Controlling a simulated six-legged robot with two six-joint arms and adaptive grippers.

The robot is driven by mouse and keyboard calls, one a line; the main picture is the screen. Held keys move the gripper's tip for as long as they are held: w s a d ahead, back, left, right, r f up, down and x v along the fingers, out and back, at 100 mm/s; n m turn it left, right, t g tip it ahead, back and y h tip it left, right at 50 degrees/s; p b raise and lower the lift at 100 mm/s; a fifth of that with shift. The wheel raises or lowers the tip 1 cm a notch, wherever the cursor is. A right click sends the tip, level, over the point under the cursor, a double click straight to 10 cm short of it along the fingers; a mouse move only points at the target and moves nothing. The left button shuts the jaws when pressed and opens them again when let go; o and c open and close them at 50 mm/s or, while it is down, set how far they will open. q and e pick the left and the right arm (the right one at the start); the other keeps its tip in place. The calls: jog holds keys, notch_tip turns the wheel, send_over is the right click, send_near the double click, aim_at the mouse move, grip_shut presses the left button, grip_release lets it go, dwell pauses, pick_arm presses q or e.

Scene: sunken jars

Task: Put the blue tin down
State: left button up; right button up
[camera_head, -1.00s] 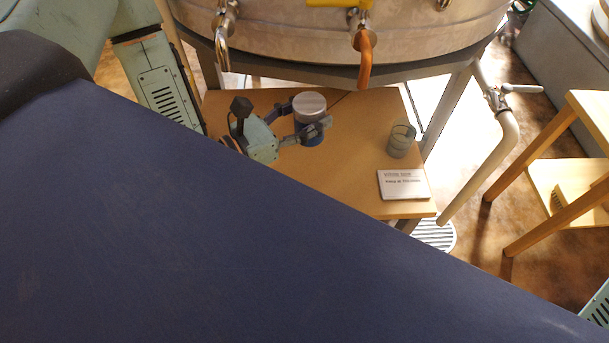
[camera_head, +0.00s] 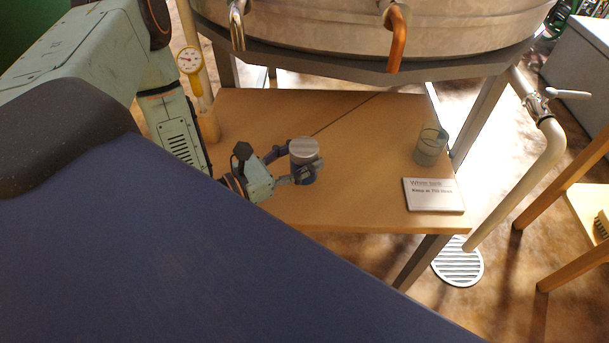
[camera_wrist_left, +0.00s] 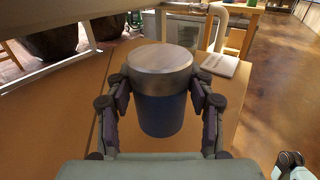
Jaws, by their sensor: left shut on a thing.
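The blue tin (camera_head: 305,172) has a silvery lid and a blue body. It is upright over the wooden table (camera_head: 350,205), near its front left part. My left gripper (camera_head: 299,166) is shut on the tin, with a finger on each side. In the left wrist view the tin (camera_wrist_left: 161,108) stands between the two fingers of the gripper (camera_wrist_left: 160,100). I cannot tell whether the tin's base touches the table.
A large metal tank (camera_head: 370,28) with taps overhangs the back. A pipe with a valve (camera_head: 538,108) is to the right. Bare tabletop lies between tin and glass.

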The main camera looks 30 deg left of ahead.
pick_arm(q)
jog(key=shift+d+f+b, duration=0.15)
jog(key=shift+f+b, duration=0.25)
jog(key=shift+f, duration=0.35)
jog(key=shift+f+b, duration=0.85)
jog(key=shift+f, duration=0.65)
jog(key=shift+r, duration=0.1)
jog(key=shift+f, duration=0.25)
jog(key=o, duration=1.3)
jog(key=shift+r, duration=0.1)
jog(key=shift+c, duration=0.2)
